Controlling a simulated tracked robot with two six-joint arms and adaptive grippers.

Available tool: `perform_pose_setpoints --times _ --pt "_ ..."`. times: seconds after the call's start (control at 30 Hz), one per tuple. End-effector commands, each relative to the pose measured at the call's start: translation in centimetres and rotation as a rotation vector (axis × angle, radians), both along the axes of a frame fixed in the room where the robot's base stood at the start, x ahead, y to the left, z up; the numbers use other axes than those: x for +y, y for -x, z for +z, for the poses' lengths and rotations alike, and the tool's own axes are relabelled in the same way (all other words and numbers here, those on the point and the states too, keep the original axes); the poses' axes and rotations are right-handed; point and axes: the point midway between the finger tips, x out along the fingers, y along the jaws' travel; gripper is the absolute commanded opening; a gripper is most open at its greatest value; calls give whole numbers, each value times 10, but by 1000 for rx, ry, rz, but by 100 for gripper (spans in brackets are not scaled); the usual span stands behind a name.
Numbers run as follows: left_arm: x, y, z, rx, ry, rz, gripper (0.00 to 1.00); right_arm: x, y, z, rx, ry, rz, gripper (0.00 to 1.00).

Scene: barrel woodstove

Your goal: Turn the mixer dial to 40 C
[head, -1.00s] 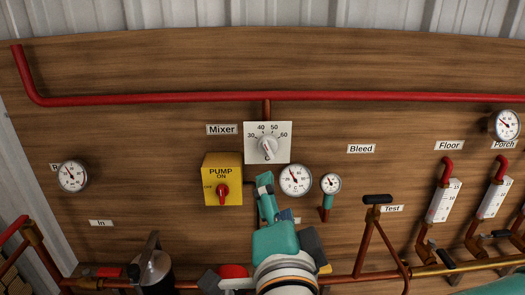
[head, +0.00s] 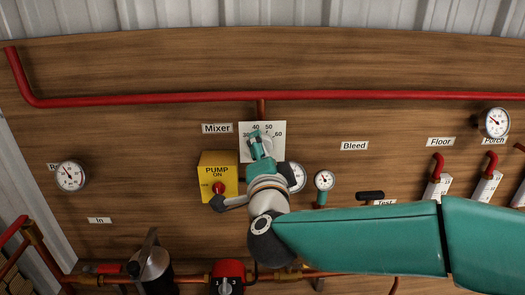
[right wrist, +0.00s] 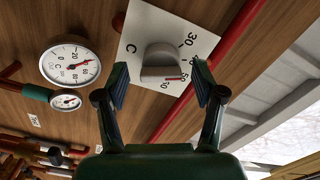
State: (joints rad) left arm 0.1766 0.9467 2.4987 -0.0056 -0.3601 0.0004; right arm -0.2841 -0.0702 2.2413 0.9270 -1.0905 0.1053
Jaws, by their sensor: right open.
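The mixer dial is a grey knob (right wrist: 157,62) on a white square plate (head: 279,127) marked from 30 to 60, below the red pipe. A red line shows on the knob in the right wrist view; I cannot tell exactly which number it points to. My right gripper (head: 257,142) is in front of the plate and hides much of the knob in the head view. In the right wrist view its fingers (right wrist: 160,72) are open, one on each side of the knob, with gaps visible. My left gripper is not in view.
The yellow pump switch box (head: 215,176) is close left of my right gripper. A round gauge (head: 298,177) is partly hidden behind it, with a smaller gauge (head: 325,180) to the right. The red pipe (head: 180,98) runs above the plate.

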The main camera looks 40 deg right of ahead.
Motion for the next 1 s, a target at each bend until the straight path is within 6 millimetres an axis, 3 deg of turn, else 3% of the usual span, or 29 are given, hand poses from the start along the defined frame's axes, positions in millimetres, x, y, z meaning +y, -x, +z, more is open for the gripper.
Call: perform_pose_setpoints --times 0.3,0.67,1.0 --pt "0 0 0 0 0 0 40 -1 -2 0 0 1 0 69" --pt "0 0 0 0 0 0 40 -1 -2 0 1 1 0 9" --pt "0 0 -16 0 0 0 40 -1 -1 -1 -44 -71 -1 9"
